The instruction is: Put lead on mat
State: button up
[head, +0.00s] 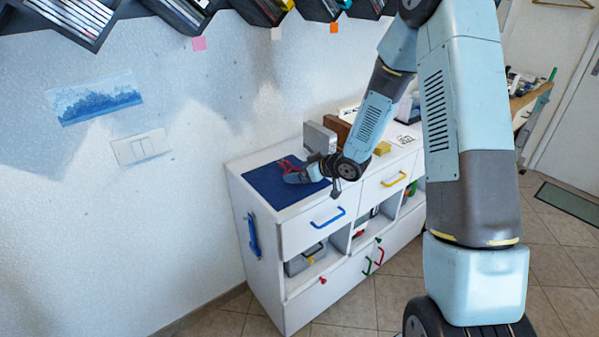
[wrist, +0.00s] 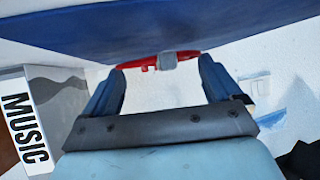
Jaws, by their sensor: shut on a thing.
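The red lead (head: 290,164) shows as a thin red shape over the dark blue mat (head: 268,187) on top of the white cabinet. My gripper (head: 300,173) is low over the mat's right part. In the wrist view, the red lead (wrist: 140,64) with a grey piece in its middle spans between the two fingertips (wrist: 160,66), and my gripper is shut on it. The blue mat (wrist: 150,30) fills the top of that view. Whether the lead touches the mat cannot be told.
A grey box (head: 318,138) and a brown box (head: 338,128) stand behind my gripper on the cabinet (head: 300,233). A yellow item (head: 382,148) lies to the right. A box marked MUSIC (wrist: 25,125) is close at left in the wrist view. The mat's left part is clear.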

jog(key=shift+f, duration=0.55)
jog(key=o, duration=0.8)
jog(key=shift+c, duration=0.2)
